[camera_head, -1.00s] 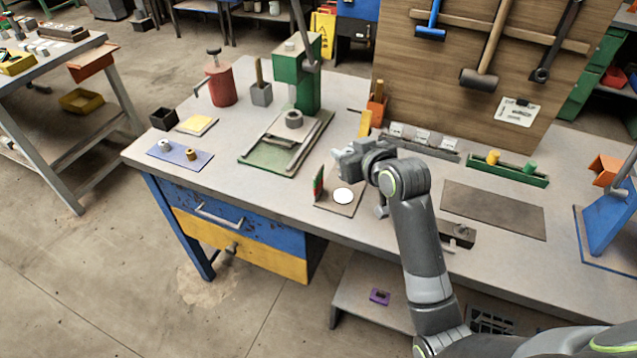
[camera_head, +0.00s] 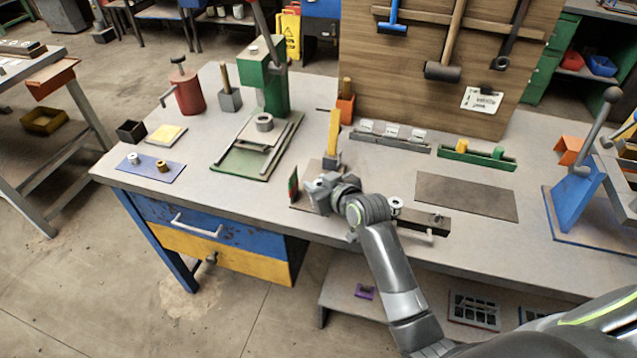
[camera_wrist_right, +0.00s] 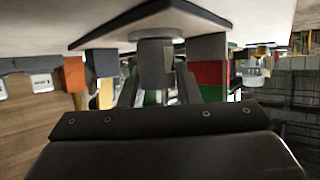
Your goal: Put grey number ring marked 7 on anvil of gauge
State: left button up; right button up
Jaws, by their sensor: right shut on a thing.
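My right gripper (camera_head: 322,188) is over the small brown plate of the gauge (camera_head: 302,203), with its upright red and green piece (camera_head: 293,183) at the left. In the right wrist view, its fingers (camera_wrist_right: 160,90) are shut on a grey thing (camera_wrist_right: 155,65), probably the number ring. Its number cannot be read. In that view the held thing lies against or very close to a pale round disc (camera_wrist_right: 158,38), apparently the anvil, on the dark plate (camera_wrist_right: 205,20). I cannot tell whether they touch. In the head view, the gripper hides the disc. My left gripper is not in view.
A dark block (camera_head: 425,221) with a pale ring-like piece (camera_head: 396,204) stands right of my wrist. A yellow-handled tool (camera_head: 334,135) stands behind the gripper. The green press (camera_head: 264,80) is at back left. The bare brown mat (camera_head: 467,196) lies to the right.

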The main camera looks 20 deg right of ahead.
jog(key=shift+f, duration=0.15)
jog(key=o, duration=1.1)
jog(key=shift+r, duration=0.2)
jog(key=v, duration=1.2)
